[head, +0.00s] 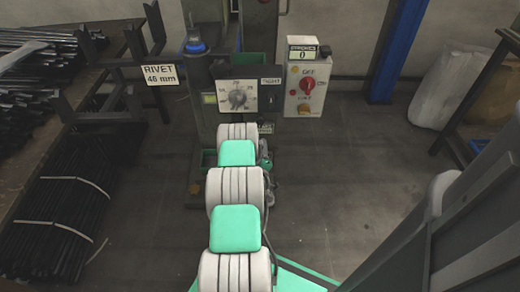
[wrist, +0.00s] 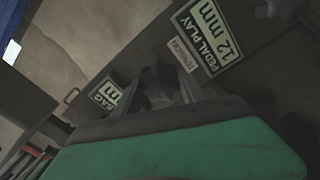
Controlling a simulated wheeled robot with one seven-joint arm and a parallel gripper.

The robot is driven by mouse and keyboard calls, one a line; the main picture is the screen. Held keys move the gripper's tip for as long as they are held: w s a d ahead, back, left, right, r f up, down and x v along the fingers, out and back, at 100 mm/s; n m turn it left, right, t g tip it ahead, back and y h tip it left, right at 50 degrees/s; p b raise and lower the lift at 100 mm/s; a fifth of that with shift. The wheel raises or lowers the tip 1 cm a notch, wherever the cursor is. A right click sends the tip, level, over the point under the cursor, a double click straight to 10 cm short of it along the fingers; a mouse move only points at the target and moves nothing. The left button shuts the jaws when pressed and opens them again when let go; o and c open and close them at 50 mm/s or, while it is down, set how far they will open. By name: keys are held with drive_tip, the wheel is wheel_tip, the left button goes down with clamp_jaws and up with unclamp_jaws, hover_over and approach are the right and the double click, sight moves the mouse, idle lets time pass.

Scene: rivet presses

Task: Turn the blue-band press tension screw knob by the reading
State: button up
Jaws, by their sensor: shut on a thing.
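The press with the blue band (head: 195,47) stands at the back centre. Its white dial plate (head: 238,98) has a round grey dial with numbers around it and a "TIGHT" label at its right. In the wrist view my gripper (wrist: 160,96) is shut on a dark grey knob (wrist: 157,76), with a finger on each side of it. The knob lies against the dark press body. In the head view my arm hides the gripper and the knob. A "SAG" plate (wrist: 106,96) has its number partly covered. A "PEDAL PLAY 12 mm" plate (wrist: 208,38) is readable.
A switch box (head: 306,88) with a red knob and a "STROKES 0" counter (head: 303,53) is right of the dial. A "RIVET 45 mm" sign (head: 160,75) is at left. Racks of dark rods (head: 50,215) fill the left side. The floor (head: 350,165) at right is clear.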

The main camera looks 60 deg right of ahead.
drive_tip(key=shift+r+m, duration=0.1)
drive_tip(key=shift+m, duration=1.2)
drive_tip(key=o, duration=1.4)
drive_tip(key=shift+c, duration=0.2)
drive_tip(key=p+v, duration=0.1)
drive_tip(key=v, duration=0.6)
drive_tip(key=shift+s+a+p, duration=0.15)
drive_tip(key=shift+a+p, duration=0.15)
drive_tip(key=shift+a, duration=0.05)
